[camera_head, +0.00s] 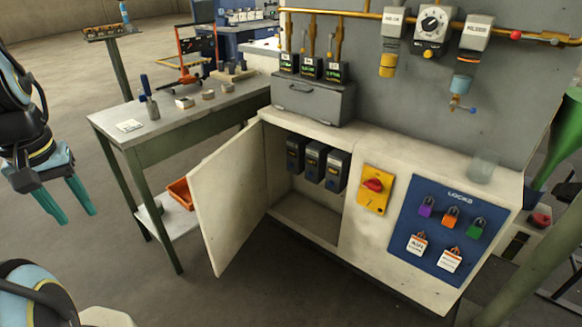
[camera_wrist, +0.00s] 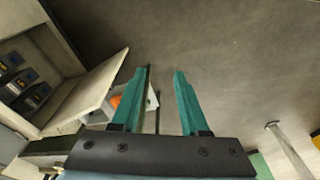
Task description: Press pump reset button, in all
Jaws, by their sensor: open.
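No button labelled as pump reset can be made out. Three dark box units (camera_head: 315,163) sit inside the open cabinet (camera_head: 305,222); the units also show at the left of the wrist view (camera_wrist: 22,84). Small marks on their fronts are too small to read. Three more units with lit displays (camera_head: 311,68) stand on a grey box (camera_head: 313,100) on the cabinet top. My gripper (camera_head: 78,219) has teal fingers and is open and empty at the far left, well apart from the cabinet. Its fingers also show in the wrist view (camera_wrist: 160,74).
The cabinet door (camera_head: 232,195) stands swung open toward me. A workbench (camera_head: 150,125) with small items is behind it, an orange bin (camera_head: 180,194) below. A red switch on a yellow plate (camera_head: 374,188) and a blue lock board (camera_head: 447,235) are on the cabinet front. Floor is clear around my gripper.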

